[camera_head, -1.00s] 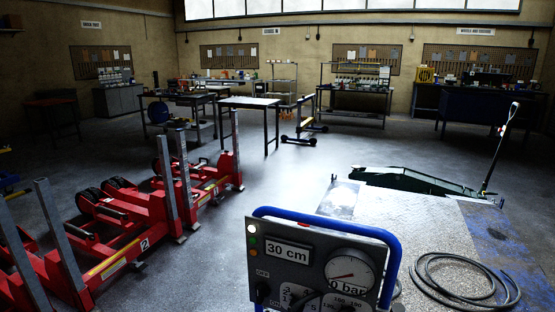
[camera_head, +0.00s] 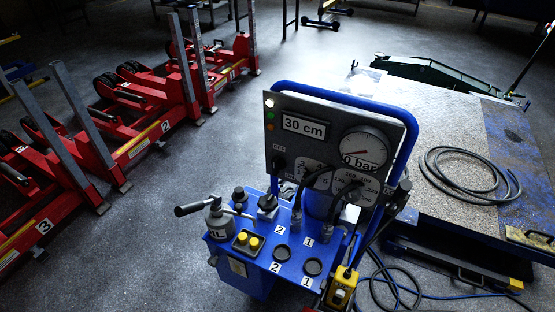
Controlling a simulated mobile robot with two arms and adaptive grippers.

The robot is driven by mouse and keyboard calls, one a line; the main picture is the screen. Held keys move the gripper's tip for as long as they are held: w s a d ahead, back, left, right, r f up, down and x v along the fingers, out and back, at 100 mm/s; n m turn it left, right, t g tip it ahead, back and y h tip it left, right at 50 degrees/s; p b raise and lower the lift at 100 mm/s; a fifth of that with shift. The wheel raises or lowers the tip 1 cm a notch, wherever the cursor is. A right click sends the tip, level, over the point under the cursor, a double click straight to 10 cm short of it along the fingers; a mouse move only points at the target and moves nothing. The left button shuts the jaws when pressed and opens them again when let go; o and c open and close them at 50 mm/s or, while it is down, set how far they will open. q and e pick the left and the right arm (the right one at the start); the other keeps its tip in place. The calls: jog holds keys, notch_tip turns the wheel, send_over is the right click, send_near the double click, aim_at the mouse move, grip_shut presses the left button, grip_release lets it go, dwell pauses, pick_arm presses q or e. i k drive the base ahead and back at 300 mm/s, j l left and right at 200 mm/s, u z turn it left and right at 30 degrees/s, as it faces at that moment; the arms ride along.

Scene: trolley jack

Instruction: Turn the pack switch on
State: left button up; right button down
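The blue hydraulic power pack (camera_head: 262,262) stands in the lower middle of the head view. Its dark upright panel (camera_head: 290,145) carries a display reading 30 cm (camera_head: 304,126) and a round gauge reading 0 bar (camera_head: 364,150). A black rotary switch (camera_head: 279,164) sits at the panel's lower left, under a small label that read OFF in the earlier view. Its exact setting is too small to tell. A white lamp (camera_head: 269,103) glows at the panel's upper left, with green and reddish lamps below it. Neither of my grippers is in view.
Red lifting columns (camera_head: 165,130) stand left; a platform with a coiled hose (camera_head: 470,175) lies right. Floor between is clear.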

aim_at(276, 166)
jog(key=i+j+z, duration=0.1)
jog(key=z, duration=0.3)
jog(key=j+z, duration=0.55)
jog(key=z, duration=0.25)
jog(key=j+z, duration=0.25)
jog(key=z, duration=0.2)
